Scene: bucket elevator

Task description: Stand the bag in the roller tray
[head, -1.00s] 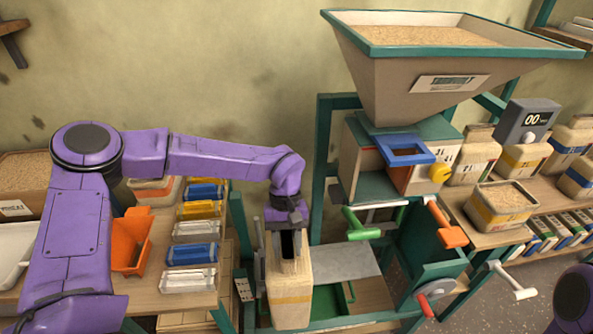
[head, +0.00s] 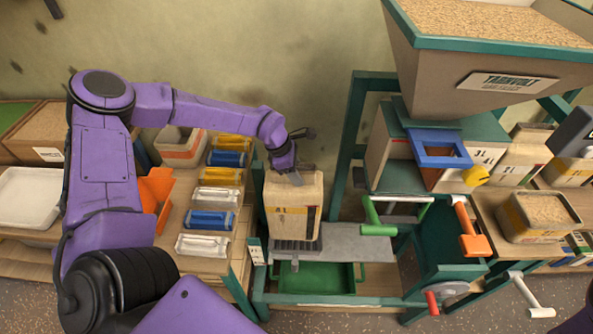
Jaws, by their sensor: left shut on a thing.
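The bag (head: 292,208), tan paper with a yellow band and printed label, is upright at the left end of the grey plate (head: 352,246). A dark slatted strip (head: 297,246), which looks like rollers, shows at its foot. I cannot tell whether the bag rests on it or hangs just above. My left gripper (head: 297,177) is at the bag's top edge, shut on it; the exact finger contact is partly hidden. A green tray (head: 315,278) lies below, in front of the plate. My right gripper is out of view.
The machine with its big hopper (head: 490,60), blue frame (head: 440,150), green handle (head: 375,215) and orange handle (head: 470,240) stands to the right.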

